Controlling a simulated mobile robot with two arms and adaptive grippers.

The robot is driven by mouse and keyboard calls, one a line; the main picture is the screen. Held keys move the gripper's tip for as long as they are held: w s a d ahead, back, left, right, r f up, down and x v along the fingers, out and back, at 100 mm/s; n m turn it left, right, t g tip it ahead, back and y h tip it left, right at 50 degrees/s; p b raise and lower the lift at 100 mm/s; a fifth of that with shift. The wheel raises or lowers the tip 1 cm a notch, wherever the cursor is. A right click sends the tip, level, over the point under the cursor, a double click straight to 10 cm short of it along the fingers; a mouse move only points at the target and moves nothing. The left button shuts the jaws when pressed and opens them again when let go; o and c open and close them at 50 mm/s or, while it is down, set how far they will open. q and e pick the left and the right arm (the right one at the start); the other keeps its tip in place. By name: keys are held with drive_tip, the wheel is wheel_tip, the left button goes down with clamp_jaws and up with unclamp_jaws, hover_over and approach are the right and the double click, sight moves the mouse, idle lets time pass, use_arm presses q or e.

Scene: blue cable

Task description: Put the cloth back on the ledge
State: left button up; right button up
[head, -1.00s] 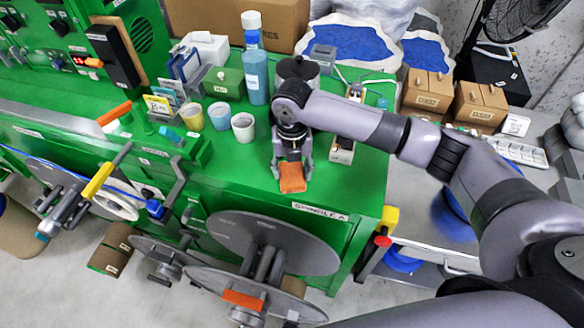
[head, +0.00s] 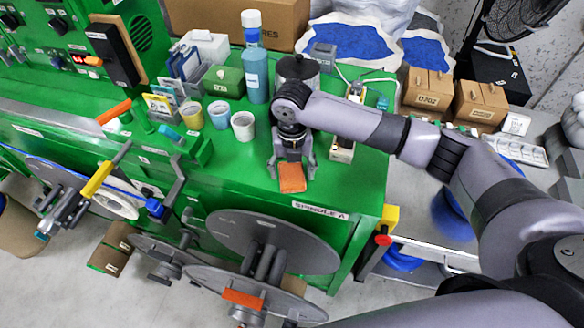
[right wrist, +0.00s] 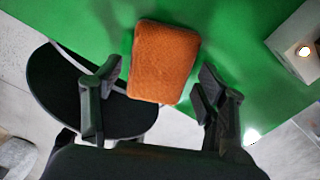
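The orange cloth (head: 292,178), a small folded rectangle, lies on the green ledge (head: 235,180) near its front edge. My right gripper (head: 292,170) is over it, pointing down, with its fingers spread wide on either side. In the right wrist view the cloth (right wrist: 163,62) shows whole between the two open fingers (right wrist: 160,85), with a gap on each side. My left gripper is not in view.
Several cups (head: 242,126), a blue bottle (head: 257,75) and a dark grey pot (head: 297,70) stand behind on the green top. A large grey reel (head: 225,232) is below the front edge. The top left of the cloth is clear.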

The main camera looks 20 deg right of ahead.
drive_tip(key=shift+o, duration=0.8)
